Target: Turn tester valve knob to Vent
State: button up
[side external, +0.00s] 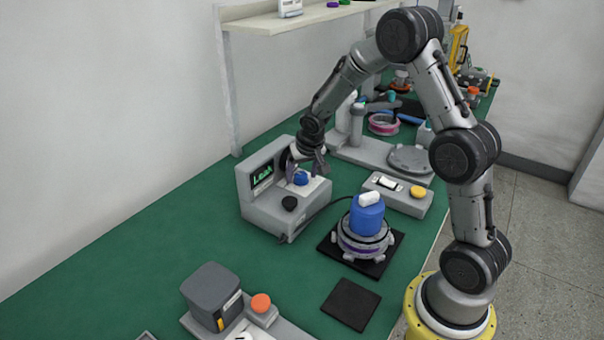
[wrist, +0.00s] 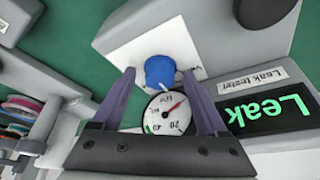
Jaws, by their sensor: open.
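The grey leak tester (side external: 268,213) stands on the green bench with its screen lit, reading "Leak" (wrist: 265,112). Its blue valve knob (side external: 300,179) sits on a white plate and also shows in the wrist view (wrist: 160,71). A round dial gauge (wrist: 167,114) with a red needle shows beside the knob in the wrist view. My gripper (side external: 305,172) is open above the tester. In the wrist view its fingertips (wrist: 160,76) lie on either side of the blue knob, with visible gaps. I cannot tell whether they are down at knob height. The knob's position labels are mostly hidden or unreadable.
A black knob (side external: 289,203) sits on the tester's front. Nearby are a blue-topped hub motor (side external: 366,218) on a black mat and a grey box with a yellow button (side external: 418,191). The bench left of the tester is clear.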

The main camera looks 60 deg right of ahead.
jog(key=shift+f, duration=0.1)
grip_shut()
dwell(0.4)
jog(key=shift+n, duration=0.3)
jog(key=shift+s+d+n+t+y, duration=0.15)
jog(key=shift+n+y, duration=0.3)
jog(key=shift+n, duration=0.6)
jog(key=shift+w+d+n+t+y, duration=0.1)
jog(key=shift+n+t+y, duration=0.25)
jog(key=shift+n, duration=0.7)
jog(key=shift+d+n+y, duration=0.1)
jog(key=shift+n+y, duration=0.45)
jog(key=shift+n, duration=0.75)
jog(key=shift+d+n+y, duration=0.1)
jog(key=shift+n+y, duration=0.45)
jog(key=shift+n, duration=0.75)
jog(key=shift+g, duration=0.3)
grip_release()
jog(key=shift+a, duration=0.1)
